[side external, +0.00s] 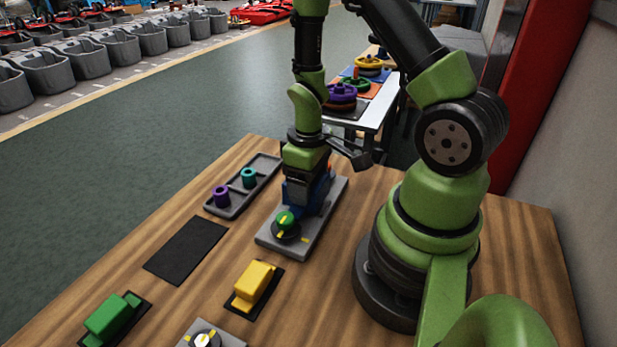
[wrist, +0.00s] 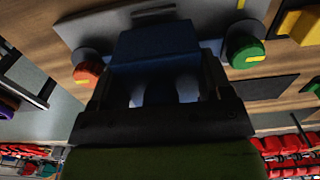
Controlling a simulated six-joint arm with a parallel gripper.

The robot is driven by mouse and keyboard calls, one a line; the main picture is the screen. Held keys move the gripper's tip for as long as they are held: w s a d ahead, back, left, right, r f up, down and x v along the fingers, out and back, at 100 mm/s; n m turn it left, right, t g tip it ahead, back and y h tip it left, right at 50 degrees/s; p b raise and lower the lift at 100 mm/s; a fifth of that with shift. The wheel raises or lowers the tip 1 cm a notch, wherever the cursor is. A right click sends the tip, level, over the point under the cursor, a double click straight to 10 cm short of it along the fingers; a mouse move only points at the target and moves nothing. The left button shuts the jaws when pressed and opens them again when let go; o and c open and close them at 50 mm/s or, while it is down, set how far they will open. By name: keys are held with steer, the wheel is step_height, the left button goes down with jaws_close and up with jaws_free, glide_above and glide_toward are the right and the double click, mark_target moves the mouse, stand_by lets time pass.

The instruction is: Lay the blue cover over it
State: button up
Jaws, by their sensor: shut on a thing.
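The blue cover (side external: 321,191) is in my gripper (side external: 305,185), over the middle of a grey base plate (side external: 335,203). It also shows large in the wrist view (wrist: 155,42). My gripper is shut on it, and the fingers are partly hidden. A green knob (side external: 285,219) with a yellow mark sits on the plate in front of the cover. An orange knob (wrist: 87,72) shows on the other side in the wrist view. What lies under the cover is hidden. I cannot tell whether the cover touches the plate.
A bare black mat (side external: 187,250), a yellow block (side external: 254,281) and a green block (side external: 112,316) lie nearer. Another grey plate (side external: 226,338) is at the front edge.

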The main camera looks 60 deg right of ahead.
steer(key=shift+f, duration=0.7)
stand_by(1.2)
steer(key=o, duration=1)
steer(key=shift+r, duration=3.5)
